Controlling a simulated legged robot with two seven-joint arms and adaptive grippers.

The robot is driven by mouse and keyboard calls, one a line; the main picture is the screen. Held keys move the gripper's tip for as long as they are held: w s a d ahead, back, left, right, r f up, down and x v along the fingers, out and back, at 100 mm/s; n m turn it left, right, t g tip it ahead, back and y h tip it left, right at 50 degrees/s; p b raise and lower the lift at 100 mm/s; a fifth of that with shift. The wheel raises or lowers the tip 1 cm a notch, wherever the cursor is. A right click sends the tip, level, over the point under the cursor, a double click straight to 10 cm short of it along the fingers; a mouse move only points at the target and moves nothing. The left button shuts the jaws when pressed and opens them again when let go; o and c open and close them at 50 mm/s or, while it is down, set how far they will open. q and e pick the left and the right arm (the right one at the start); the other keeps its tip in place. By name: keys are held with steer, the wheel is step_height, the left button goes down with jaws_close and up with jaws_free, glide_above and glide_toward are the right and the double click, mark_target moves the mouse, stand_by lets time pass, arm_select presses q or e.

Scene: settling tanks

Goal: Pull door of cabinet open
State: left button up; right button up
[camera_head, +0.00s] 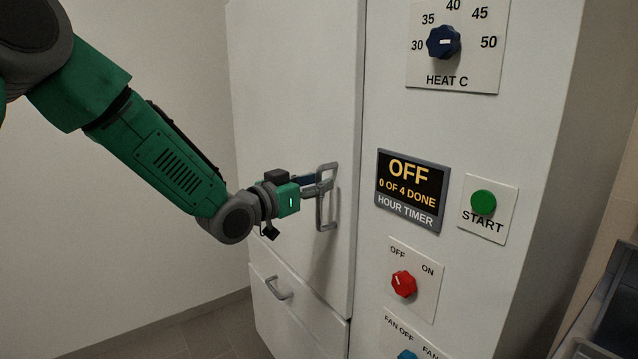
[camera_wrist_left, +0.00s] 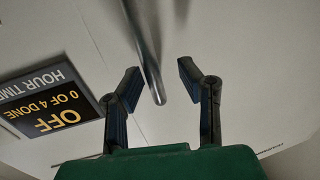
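The white cabinet door (camera_head: 290,90) is flush with the cabinet front and looks closed. Its grey vertical bar handle (camera_head: 327,205) is near the door's right edge. My left gripper (camera_head: 322,183) is at the handle's upper part. In the left wrist view, the handle (camera_wrist_left: 150,60) runs between the two fingers of my left gripper (camera_wrist_left: 158,85), which are spread with gaps beside the bar. The fingers look open around the handle's end. My right gripper is in neither view.
The panel right of the door carries a heat dial (camera_head: 443,41), a timer display (camera_head: 411,190) reading OFF, a green start button (camera_head: 483,202) and a red knob (camera_head: 403,284). Below the door is a drawer with a handle (camera_head: 279,289). Floor shows at lower left.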

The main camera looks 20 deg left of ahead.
arm_select(q)
steer(key=shift+w+a, duration=0.15)
steer(key=shift+d, duration=0.35)
steer(key=shift+c, duration=0.8)
steer(key=shift+d, duration=0.35)
jaws_close()
steer(key=shift+a, duration=0.15)
